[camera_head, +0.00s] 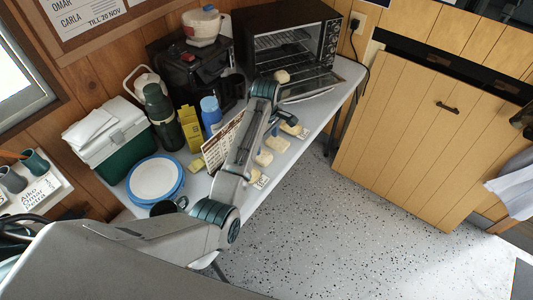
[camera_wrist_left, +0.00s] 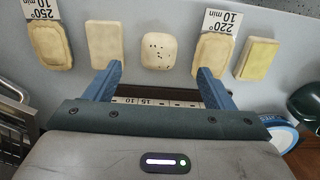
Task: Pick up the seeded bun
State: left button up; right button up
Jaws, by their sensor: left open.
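The seeded bun (camera_wrist_left: 159,51) is pale, rounded and dotted with a few dark seeds. It lies in the middle of a row of pale bread pieces in the left wrist view. My left gripper (camera_wrist_left: 158,84) is open and empty, with its blue fingers apart, one to each side of the bun's line. The bun lies beyond the fingertips, not between them. In the head view my left gripper (camera_head: 265,139) is over the table beside the row; seeds cannot be made out there. My right gripper is not in view.
Cards reading 250° (camera_wrist_left: 41,9) and 220° (camera_wrist_left: 222,21) stand by the row. The table edge is close.

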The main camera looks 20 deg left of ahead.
aim_at(263, 153)
pick_arm(q)
jog(key=f, duration=0.1)
jog(key=s+f, duration=0.1)
jog(key=f, duration=0.1)
jog(key=shift+f+p, duration=0.1)
jog(key=shift+p, duration=0.25)
jog(key=shift+w+f, duration=0.2)
jog(key=shift+f, duration=0.2)
jog(key=shift+w+a+f+p, duration=0.25)
jog(key=shift+f, duration=0.35)
jog(key=shift+w+a+f+p, duration=0.2)
jog(key=shift+f+p, duration=0.05)
jog(key=shift+f, duration=0.3)
notch_tip(263, 153, down, 2)
jog(key=shift+a+f, duration=0.1)
jog(key=shift+a, duration=0.05)
jog(key=shift+w+f, duration=0.1)
jog(key=shift+f, duration=0.4)
jog(key=c, duration=1)
jog(key=shift+c, duration=0.4)
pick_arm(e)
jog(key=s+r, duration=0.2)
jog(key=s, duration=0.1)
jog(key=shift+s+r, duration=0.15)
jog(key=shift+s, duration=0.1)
